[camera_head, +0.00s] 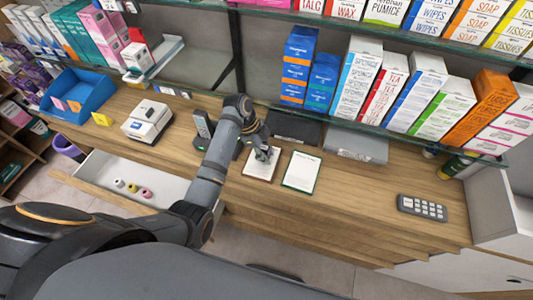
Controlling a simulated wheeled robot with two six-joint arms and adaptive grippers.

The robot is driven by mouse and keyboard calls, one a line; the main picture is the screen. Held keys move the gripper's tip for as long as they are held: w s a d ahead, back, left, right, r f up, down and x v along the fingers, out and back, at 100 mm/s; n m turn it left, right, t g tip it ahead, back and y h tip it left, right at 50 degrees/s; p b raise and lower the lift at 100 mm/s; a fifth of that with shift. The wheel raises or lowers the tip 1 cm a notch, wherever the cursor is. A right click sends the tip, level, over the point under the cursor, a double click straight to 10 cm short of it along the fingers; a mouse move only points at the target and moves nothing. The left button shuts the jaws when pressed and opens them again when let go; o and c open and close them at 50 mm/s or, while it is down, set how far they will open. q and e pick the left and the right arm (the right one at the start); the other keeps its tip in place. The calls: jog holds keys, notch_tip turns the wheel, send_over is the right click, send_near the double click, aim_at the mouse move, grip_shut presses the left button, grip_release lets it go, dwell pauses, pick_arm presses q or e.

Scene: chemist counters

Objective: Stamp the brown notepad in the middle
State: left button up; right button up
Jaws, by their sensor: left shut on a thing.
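The brown notepad (250,177), a white page with a brown edge, lies flat on the wooden counter near the middle. My left gripper (264,152) comes down over its upper part and is shut on a small stamp, mostly hidden by the fingers. The stamp is over the page, but I cannot tell whether it touches it. No mark shows on the visible part of the page. A second notepad with a dark green edge (302,172) lies just to the right. My right gripper is not in view.
A phone (203,125) and a white card machine (148,121) stand left of my arm. Behind the notepads are a dark tray (293,127) and a grey box (356,145). Counter between notepads and keypad is clear. Boxed shelves stand behind.

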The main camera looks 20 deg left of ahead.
aim_at(267, 148)
pick_arm(q)
jog(key=shift+f, duration=0.5)
dwell(0.5)
dwell(0.5)
jog(key=shift+f, duration=0.1)
dwell(1.1)
notch_tip(267, 148, up, 7)
jog(key=p, duration=0.8)
